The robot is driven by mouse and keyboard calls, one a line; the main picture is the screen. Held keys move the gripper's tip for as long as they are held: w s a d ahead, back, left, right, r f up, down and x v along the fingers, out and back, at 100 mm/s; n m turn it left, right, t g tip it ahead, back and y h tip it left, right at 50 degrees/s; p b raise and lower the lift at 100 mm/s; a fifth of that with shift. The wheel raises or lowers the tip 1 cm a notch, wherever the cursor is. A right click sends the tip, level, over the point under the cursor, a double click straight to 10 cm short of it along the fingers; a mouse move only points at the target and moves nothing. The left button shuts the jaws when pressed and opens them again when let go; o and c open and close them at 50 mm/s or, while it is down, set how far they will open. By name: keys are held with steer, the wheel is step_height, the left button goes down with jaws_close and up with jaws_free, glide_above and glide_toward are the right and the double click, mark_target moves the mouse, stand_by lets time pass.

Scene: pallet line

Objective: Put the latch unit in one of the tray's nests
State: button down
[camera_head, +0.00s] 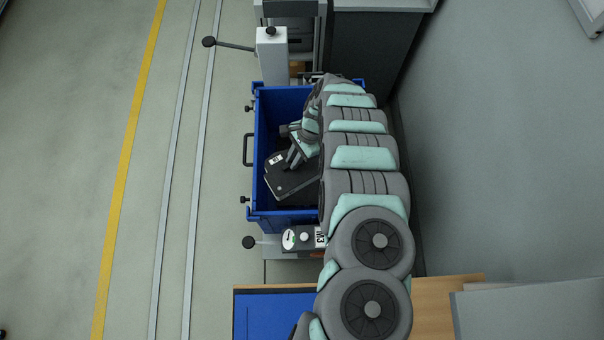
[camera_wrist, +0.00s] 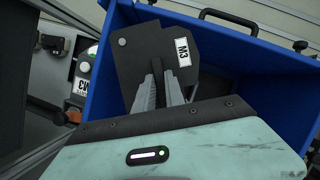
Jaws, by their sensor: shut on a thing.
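A dark, flat latch unit (camera_head: 293,183) with a white label lies tilted inside the blue bin in the head view. In the wrist view the latch unit (camera_wrist: 150,55) shows a label reading M3 and a round grey stud at one corner. My gripper (camera_head: 293,160) reaches down into the bin and is shut on the latch unit; its two grey fingers (camera_wrist: 159,80) meet the unit's near edge in the wrist view. Whether the unit touches the bin floor cannot be told. No tray nests can be made out; my arm hides part of the scene.
The blue bin (camera_head: 261,135) has high walls around my gripper; its right side is behind my arm. A labelled device (camera_head: 299,239) sits at its front end. A wooden bench (camera_head: 438,295) with a blue panel (camera_head: 272,320) stands below. The floor at left is clear.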

steer(key=w+d+f+m+b, duration=0.1)
steer(key=f+m+b, duration=0.1)
steer(key=f+b, duration=0.5)
steer(key=w+d+f+m+t+b, duration=0.1)
steer(key=f+m+b, duration=0.1)
steer(key=f+b, duration=0.6)
steer(key=w+d+f+m+t+b, duration=0.1)
steer(key=f+b, duration=0.7)
steer(key=f, duration=0.9)
steer(key=shift+w+f+m, duration=0.2)
steer(key=shift+w+m, duration=0.2)
steer(key=shift+w, duration=0.05)
steer(key=shift+f+b, duration=0.2)
steer(key=shift+b, duration=0.15)
steer(key=c, duration=1.4)
jaws_free()
steer(key=shift+r, duration=0.15)
steer(key=shift+d+r+p, duration=0.15)
steer(key=shift+r+p, duration=0.45)
steer(key=shift+p, duration=0.15)
steer(key=p+v, duration=0.8)
steer(key=v, duration=0.3)
steer(key=shift+d, duration=0.25)
